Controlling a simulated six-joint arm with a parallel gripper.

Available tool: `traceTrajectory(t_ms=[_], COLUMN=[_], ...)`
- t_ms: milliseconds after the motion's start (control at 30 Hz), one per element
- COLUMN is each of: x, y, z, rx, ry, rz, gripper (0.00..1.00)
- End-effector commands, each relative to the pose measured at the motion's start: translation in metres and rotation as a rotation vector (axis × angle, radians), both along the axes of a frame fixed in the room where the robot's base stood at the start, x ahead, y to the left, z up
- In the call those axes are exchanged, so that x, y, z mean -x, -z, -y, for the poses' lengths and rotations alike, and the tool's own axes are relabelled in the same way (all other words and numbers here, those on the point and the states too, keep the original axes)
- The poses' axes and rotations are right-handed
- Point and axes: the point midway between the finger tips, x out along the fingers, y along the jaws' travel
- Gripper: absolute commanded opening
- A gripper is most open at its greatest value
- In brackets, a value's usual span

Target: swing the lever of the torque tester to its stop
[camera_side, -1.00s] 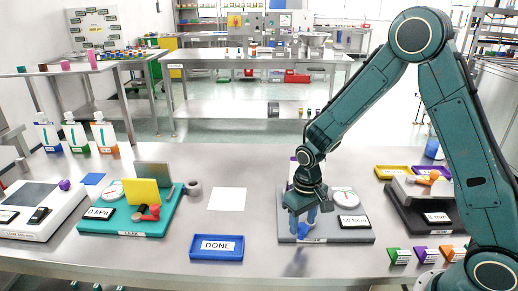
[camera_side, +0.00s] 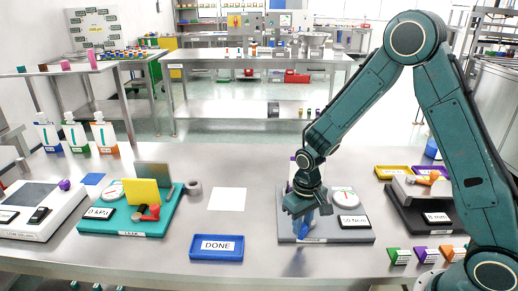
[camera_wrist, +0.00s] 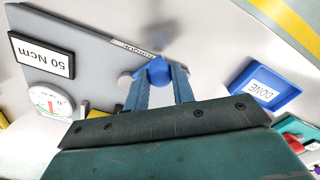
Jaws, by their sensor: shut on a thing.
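The torque tester (camera_side: 345,236) is a grey plate with a round white dial (camera_side: 344,199) and a sign reading 50 Ncm (camera_side: 353,222). My gripper (camera_side: 303,232) points down over the left part of the plate. In the wrist view my gripper (camera_wrist: 157,90) has its two blue fingers shut on a blue piece (camera_wrist: 155,70), which appears to be the lever. Its lower parts and pivot are mostly hidden by the fingers. The dial (camera_wrist: 49,100) and the sign (camera_wrist: 42,55) also show in the wrist view.
A blue DONE tray (camera_side: 216,255) lies left of the tester. A teal leak station (camera_side: 130,222) stands farther left. A dark station reading 8 mm (camera_side: 420,215) stands at the right, near yellow and purple trays (camera_side: 392,171). A white sheet (camera_side: 227,199) lies on the table.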

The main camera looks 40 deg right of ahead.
Motion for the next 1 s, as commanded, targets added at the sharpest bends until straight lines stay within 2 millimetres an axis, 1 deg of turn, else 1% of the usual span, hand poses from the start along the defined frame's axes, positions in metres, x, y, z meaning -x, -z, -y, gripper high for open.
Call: traceTrajectory(t_ms=[267,467,1000], x=[-0.005,-0.013,-0.045], y=[0.000,0.000,0.000], z=[-0.001,-0.002,0.004], rx=[0.000,0.000,-0.001], ry=[0.072,0.192,0.683], rz=[0.000,0.001,0.002], gripper=[0.00,0.00,0.00])
